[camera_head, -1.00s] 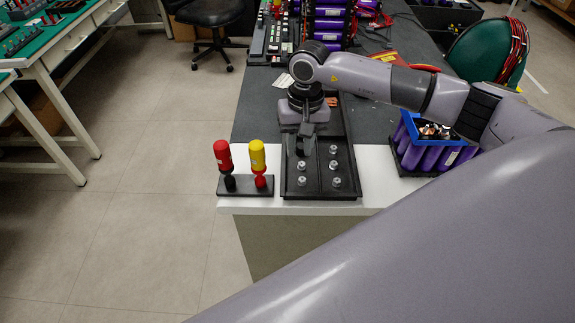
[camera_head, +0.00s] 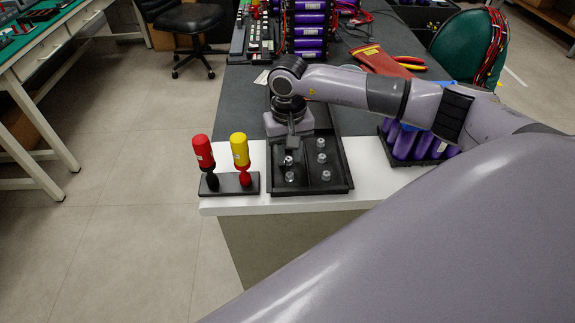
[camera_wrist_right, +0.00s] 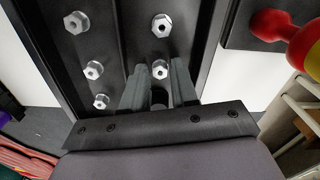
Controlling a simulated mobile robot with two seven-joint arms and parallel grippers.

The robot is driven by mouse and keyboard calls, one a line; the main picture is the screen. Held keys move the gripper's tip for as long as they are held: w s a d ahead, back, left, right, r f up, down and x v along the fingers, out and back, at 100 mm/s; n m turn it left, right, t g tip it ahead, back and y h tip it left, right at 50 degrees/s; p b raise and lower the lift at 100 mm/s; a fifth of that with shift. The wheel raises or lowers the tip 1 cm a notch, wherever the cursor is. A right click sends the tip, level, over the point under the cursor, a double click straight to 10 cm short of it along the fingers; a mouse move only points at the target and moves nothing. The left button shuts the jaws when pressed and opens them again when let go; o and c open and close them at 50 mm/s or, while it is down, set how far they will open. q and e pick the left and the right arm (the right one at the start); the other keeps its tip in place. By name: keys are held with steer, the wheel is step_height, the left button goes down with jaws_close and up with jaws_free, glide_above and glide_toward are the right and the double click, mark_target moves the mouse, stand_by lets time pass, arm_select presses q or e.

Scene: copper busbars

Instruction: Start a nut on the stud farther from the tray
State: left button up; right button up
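Several silver hex nuts stand in the black tray (camera_head: 345,186) at the white table end, in two columns. My right gripper (camera_head: 291,150) points down over the left column, close to the farther nut (camera_head: 289,160) there. In the right wrist view its two grey fingers (camera_wrist_right: 159,82) are apart, with that nut (camera_wrist_right: 160,68) at the gap between their tips. No grip on it shows. Another nut (camera_wrist_right: 161,25) is beyond it. A module of purple cells (camera_head: 408,145) stands right of the tray, partly behind my right arm; I cannot make out its studs. My left gripper is not in view.
A black stand (camera_head: 230,184) with a red-handled (camera_head: 203,152) and a yellow-handled tool (camera_head: 240,149) stands just left of the tray. A red pouch (camera_head: 382,60) and more purple cells (camera_head: 306,30) lie farther back. Grey bench top (camera_head: 245,90) is clear left of my arm.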

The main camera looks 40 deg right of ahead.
mark_target(289, 163)
jaws_close()
steer(key=shift+r+p, duration=1.55)
steer(key=shift+r, duration=0.95)
